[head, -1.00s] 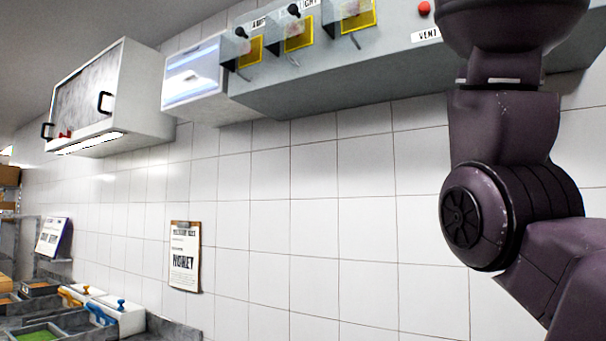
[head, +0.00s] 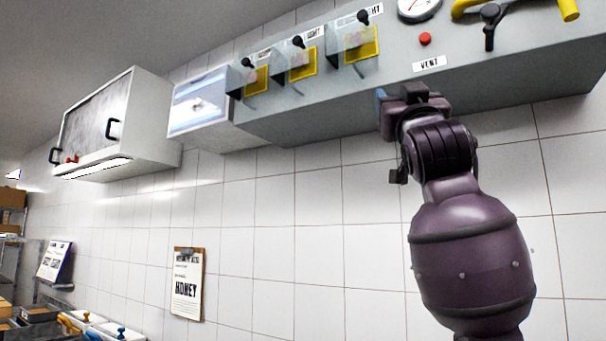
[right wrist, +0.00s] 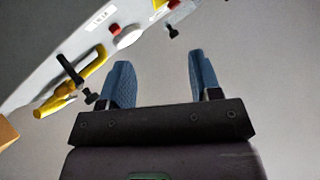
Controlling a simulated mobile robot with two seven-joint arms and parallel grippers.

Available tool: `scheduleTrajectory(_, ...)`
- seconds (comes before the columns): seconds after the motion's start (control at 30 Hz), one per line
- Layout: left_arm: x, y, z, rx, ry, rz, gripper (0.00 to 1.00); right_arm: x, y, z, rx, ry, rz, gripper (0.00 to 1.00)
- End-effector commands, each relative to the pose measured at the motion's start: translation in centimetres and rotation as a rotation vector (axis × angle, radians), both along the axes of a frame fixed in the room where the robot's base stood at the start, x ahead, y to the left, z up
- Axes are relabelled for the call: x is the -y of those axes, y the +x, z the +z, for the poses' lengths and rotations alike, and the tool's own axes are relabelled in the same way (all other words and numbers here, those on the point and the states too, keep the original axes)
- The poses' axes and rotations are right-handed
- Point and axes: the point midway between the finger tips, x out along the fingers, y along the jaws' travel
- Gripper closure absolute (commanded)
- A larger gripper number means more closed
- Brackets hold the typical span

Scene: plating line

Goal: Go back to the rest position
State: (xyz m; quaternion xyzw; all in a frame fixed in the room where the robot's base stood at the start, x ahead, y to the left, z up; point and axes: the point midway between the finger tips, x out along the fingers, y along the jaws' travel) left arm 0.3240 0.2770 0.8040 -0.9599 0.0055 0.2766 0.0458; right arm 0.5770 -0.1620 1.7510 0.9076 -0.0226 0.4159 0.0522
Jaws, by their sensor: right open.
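My right arm rises at the right of the head view, and its gripper (head: 386,104) is up just below the grey control panel (head: 300,105). In the right wrist view the two blue fingers of the right gripper (right wrist: 164,84) stand wide apart with nothing between them. The panel also shows in the right wrist view (right wrist: 70,62), beyond the fingers and apart from them. My left gripper is in neither view.
The panel carries covered switches (head: 303,58), a red button (head: 425,39), a gauge (head: 418,6) and a yellow-handled lever (head: 568,9). A white cabinet (head: 150,118) hangs at left. A clipboard (head: 188,285) hangs on the tiled wall. Bins (head: 40,314) stand at lower left.

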Motion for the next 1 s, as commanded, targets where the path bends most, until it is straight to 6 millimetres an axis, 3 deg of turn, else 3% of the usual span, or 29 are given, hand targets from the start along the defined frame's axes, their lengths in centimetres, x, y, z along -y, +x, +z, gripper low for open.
scheduleTrajectory(0.03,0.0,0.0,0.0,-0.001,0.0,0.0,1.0,0.0,1.6,-2.6,-0.022,-0.024,-0.003,0.42)
scheduleTrajectory(0.2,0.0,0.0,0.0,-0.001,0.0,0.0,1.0,-0.1,5.3,-10.5,-0.083,-0.091,0.003,0.42)
scheduleTrajectory(0.5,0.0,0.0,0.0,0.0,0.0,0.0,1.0,0.6,9.4,-25.5,-0.216,-0.165,0.024,0.42)
scheduleTrajectory(0.77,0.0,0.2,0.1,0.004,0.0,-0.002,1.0,2.0,10.0,-38.9,-0.356,-0.188,0.05,0.42)
scheduleTrajectory(1.0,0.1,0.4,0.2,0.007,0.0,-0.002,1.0,3.5,8.2,-51.1,-0.508,-0.177,0.073,0.42)
